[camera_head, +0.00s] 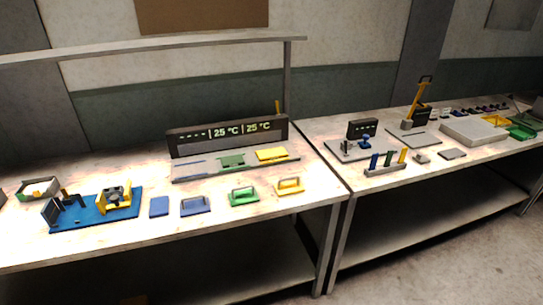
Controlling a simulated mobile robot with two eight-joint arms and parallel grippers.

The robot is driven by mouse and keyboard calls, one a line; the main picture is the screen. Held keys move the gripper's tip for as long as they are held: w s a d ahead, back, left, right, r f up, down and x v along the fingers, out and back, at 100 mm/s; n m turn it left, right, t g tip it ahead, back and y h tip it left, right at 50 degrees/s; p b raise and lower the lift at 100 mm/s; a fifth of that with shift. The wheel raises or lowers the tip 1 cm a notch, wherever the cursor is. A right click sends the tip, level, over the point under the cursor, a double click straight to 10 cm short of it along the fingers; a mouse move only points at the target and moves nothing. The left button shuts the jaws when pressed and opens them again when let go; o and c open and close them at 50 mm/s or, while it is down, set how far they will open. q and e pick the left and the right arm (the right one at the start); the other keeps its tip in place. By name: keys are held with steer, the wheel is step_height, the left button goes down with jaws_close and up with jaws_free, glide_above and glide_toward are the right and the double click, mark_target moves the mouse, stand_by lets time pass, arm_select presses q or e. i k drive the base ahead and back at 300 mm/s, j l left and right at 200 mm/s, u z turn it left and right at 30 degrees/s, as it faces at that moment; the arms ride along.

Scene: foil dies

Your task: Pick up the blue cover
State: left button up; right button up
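A blue piece with a raised handle (196,206) lies on the left table (100,252), near its front edge, in the head view. It looks like the blue cover. A flat blue block (159,207) without a handle lies just left of it, apart from it. A green handled piece (243,197) and a yellow handled piece (290,186) lie to its right in the same row. Neither of my grippers shows in the head view.
Behind the row stand a grey rack (190,176) with coloured plates and a temperature display (228,134). A blue base (95,217) with a yellow fixture lies left. A second table (440,168) on the right holds tools and trays. An overhead shelf bar spans the left table.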

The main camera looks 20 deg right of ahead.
mark_target(158, 206)
steer(key=j+z, duration=0.1)
steer(key=z, duration=0.4)
steer(key=i+j+z, duration=0.1)
steer(key=z, duration=0.4)
steer(key=j+z, duration=0.25)
steer(key=z, duration=0.25)
steer(key=j+z, duration=0.3)
steer(key=j, duration=0.25)
steer(key=k+j+z, duration=0.15)
steer(key=j+z, duration=0.15)
steer(key=j, duration=0.2)
steer(key=k+j, duration=0.1)
steer(key=j, duration=0.25)
steer(key=j+z, duration=0.1)
steer(key=j, duration=0.25)
steer(key=k+j, duration=0.15)
steer(key=j, duration=0.2)
steer(key=k+j, duration=0.1)
steer(key=j, duration=0.25)
steer(key=z, duration=0.05)
